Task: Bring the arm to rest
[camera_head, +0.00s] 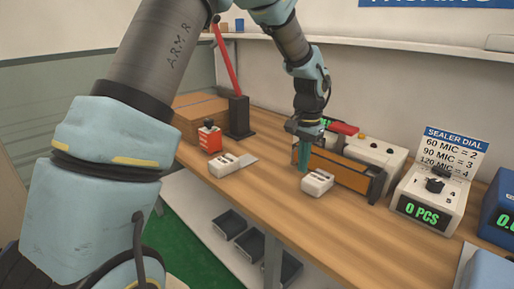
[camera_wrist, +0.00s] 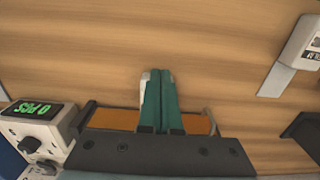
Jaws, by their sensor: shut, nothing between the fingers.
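My gripper (camera_head: 302,164) hangs fingers down over the wooden bench, in front of the orange-fronted sealer (camera_head: 343,172). Its green fingers are together with nothing between them; they also show closed in the wrist view (camera_wrist: 160,76). A small white block (camera_head: 317,182) lies on the bench just beside the fingertips. In the wrist view the fingers hide most of that block, and only a pale edge (camera_wrist: 144,88) shows. I cannot tell whether the fingers touch it. My arm arches from the left foreground over to the gripper.
A second white block (camera_head: 223,164) lies to the left, near a red box (camera_head: 209,138) and a black stand with a red lever (camera_head: 238,113). Dark bins (camera_head: 229,223) sit under the bench. The front bench surface is mostly clear.

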